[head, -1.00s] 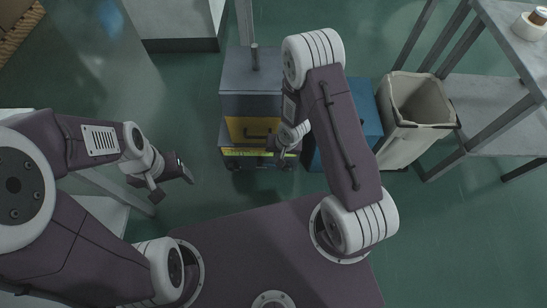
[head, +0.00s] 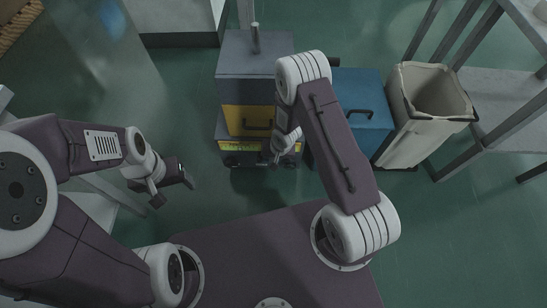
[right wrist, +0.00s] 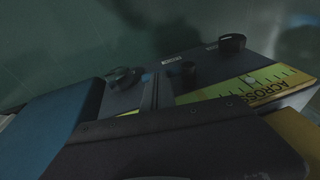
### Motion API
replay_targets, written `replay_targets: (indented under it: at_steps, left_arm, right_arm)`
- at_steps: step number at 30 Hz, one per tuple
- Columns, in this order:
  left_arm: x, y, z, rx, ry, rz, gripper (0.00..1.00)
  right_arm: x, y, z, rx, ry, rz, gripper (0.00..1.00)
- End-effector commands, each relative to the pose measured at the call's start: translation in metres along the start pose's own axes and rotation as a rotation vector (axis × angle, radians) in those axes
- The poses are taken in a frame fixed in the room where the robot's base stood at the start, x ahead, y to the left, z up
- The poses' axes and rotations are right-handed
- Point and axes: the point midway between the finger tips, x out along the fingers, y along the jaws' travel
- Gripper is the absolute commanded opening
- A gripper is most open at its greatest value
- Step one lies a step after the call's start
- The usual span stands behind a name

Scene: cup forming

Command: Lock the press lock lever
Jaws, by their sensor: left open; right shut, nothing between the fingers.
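A grey and yellow machine (head: 248,58) stands ahead of me in the head view. It has a dark handle on its yellow front and an upright rod (head: 255,38) on top. I cannot tell which part is the press lock lever. The right wrist view shows a yellow scale (right wrist: 262,84) and dark knobs (right wrist: 232,43) on a grey panel. My right gripper (head: 276,160) is shut and empty, just in front of the machine's right side; whether it touches cannot be told. My left gripper (head: 170,186) is open and empty over the floor, left of the machine.
A blue box (head: 362,112) with a handle stands right of the machine. A pale bin (head: 415,140) and a grey shelf frame (head: 500,95) are farther right. A grey cabinet (head: 180,39) is at the back left. Floor is clear between machine and left gripper.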

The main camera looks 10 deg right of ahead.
Motion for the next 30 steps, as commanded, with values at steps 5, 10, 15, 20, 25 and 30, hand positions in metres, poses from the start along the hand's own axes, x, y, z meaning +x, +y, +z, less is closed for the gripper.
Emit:
replay_targets:
  at_steps: [5,10,15,20,25,30]
  left_arm:
    - [-0.001,0.0,0.0,0.0,0.0,0.0,0.69]
    - [-0.005,0.0,-0.001,0.0,0.0,0.0,0.69]
    - [-0.006,0.0,-0.001,0.0,0.0,0.0,0.69]
    - [-0.01,0.0,-0.001,0.0,0.0,0.0,0.69]
    - [-0.016,0.0,-0.002,0.0,0.0,0.0,0.69]
    - [-0.023,0.001,-0.002,0.0,0.0,0.0,0.69]
  right_arm:
    - [0.0,0.0,0.0,0.0,0.0,0.0,0.0]
    - [0.001,0.002,0.0,0.0,-0.001,0.001,0.0]
    - [0.003,0.003,0.001,0.001,-0.001,0.001,0.0]
    - [0.004,0.004,0.001,0.001,-0.001,0.001,0.0]
    - [0.007,0.007,0.002,0.001,-0.001,0.001,0.0]
    - [0.013,0.01,0.004,0.002,-0.002,0.002,0.0]
